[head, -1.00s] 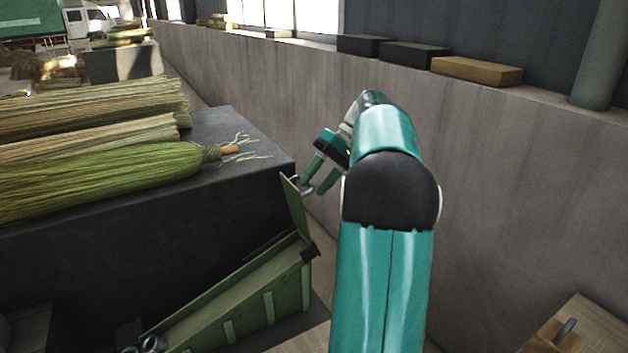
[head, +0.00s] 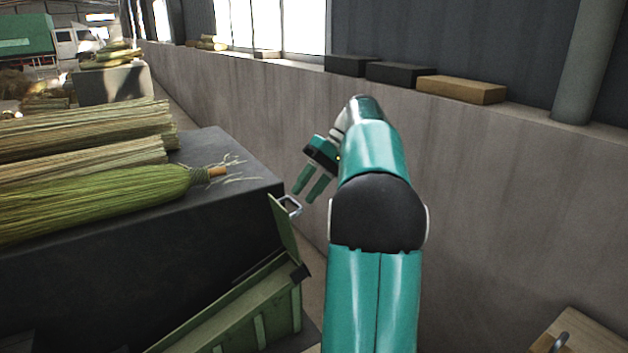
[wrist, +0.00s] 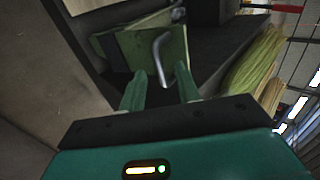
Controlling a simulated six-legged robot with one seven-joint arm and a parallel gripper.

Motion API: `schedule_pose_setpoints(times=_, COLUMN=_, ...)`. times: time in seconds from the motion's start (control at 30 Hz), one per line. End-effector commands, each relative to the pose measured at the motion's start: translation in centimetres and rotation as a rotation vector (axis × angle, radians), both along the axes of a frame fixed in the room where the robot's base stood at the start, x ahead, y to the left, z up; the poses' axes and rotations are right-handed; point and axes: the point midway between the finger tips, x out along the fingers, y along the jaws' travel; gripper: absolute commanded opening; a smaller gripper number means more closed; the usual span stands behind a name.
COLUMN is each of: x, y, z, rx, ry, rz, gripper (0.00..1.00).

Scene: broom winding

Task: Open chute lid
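The green chute (head: 240,312) slopes down beside the dark bench in the head view. Its lid (head: 283,228) stands raised, nearly upright, at the chute's upper end. A metal loop handle (head: 290,205) sticks out from the lid's top edge. My gripper (head: 305,198) is open and empty just up and right of the handle, with its two teal fingers spread. In the wrist view, the handle (wrist: 161,56) shows ahead of the open fingers, in line with the gap, and the lid (wrist: 132,44) lies behind it. The handle looks clear of both fingers.
Several brooms, one with a green head (head: 110,200), lie on the dark bench (head: 225,150) at the left. A grey wall (head: 480,190) runs along the right, with dark and tan blocks (head: 460,90) on its ledge. A wooden piece (head: 585,335) is at bottom right.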

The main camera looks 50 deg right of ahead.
Motion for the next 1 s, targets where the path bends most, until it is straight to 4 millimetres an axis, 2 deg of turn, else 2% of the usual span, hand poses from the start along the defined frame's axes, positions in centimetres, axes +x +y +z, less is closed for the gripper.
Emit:
schedule_pose_setpoints(times=0.03, x=-0.6, y=0.7, z=1.1, rx=-0.003, ry=-0.002, rz=0.001, gripper=0.33)
schedule_pose_setpoints(times=0.2, x=-2.4, y=2.4, z=4.0, rx=-0.002, ry=-0.002, rz=0.001, gripper=0.33)
schedule_pose_setpoints(times=0.47, x=-3.4, y=3.1, z=5.4, rx=0.002, ry=-0.004, rz=0.001, gripper=0.33)
schedule_pose_setpoints(times=0.7, x=-5.1, y=4.7, z=6.7, rx=0.001, ry=-0.003, rz=0.001, gripper=0.33)
schedule_pose_setpoints(times=1.0, x=-6.5, y=5.9, z=7.5, rx=0.003, ry=-0.005, rz=0.001, gripper=0.33)
